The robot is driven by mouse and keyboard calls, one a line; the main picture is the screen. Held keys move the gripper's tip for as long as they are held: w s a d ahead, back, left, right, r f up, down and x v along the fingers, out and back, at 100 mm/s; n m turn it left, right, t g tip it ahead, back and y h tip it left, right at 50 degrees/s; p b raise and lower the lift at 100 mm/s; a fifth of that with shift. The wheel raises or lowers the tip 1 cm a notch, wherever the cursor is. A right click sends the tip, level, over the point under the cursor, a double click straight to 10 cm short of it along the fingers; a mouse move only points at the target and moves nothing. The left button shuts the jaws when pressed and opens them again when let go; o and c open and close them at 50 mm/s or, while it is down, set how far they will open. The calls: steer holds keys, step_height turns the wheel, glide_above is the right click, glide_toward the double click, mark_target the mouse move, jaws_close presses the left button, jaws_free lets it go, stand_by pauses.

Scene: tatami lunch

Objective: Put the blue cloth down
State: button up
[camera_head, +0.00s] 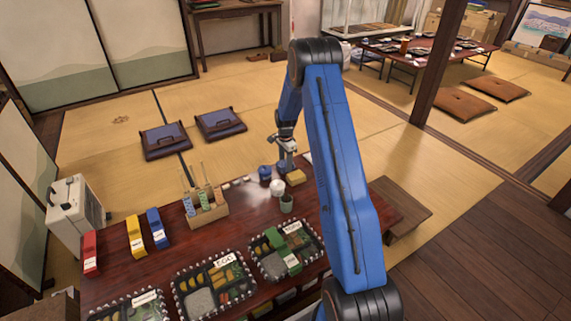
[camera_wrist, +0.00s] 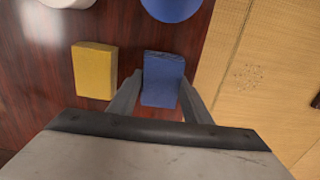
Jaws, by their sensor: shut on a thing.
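The blue cloth (camera_wrist: 162,72), a small folded block, sits between the two fingers of my gripper (camera_wrist: 161,88) in the wrist view. The fingers are shut on its sides. It is over the dark red table (camera_wrist: 122,32) near the edge by the tatami; I cannot tell whether it touches the top. In the head view my gripper (camera_head: 287,160) is at the table's far edge, and I cannot make out the cloth there. A yellow block like a folded cloth (camera_wrist: 94,70) lies beside it on the left, apart from it.
A blue round vessel (camera_wrist: 172,6) is close beyond the cloth. A white cup (camera_head: 277,188) and a green cup (camera_head: 286,203) stand nearby. A wooden holder (camera_head: 207,211) with sticks is left. Filled lunch trays (camera_head: 262,276) line the near side.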

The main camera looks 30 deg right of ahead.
steer(key=shift+f, duration=0.35)
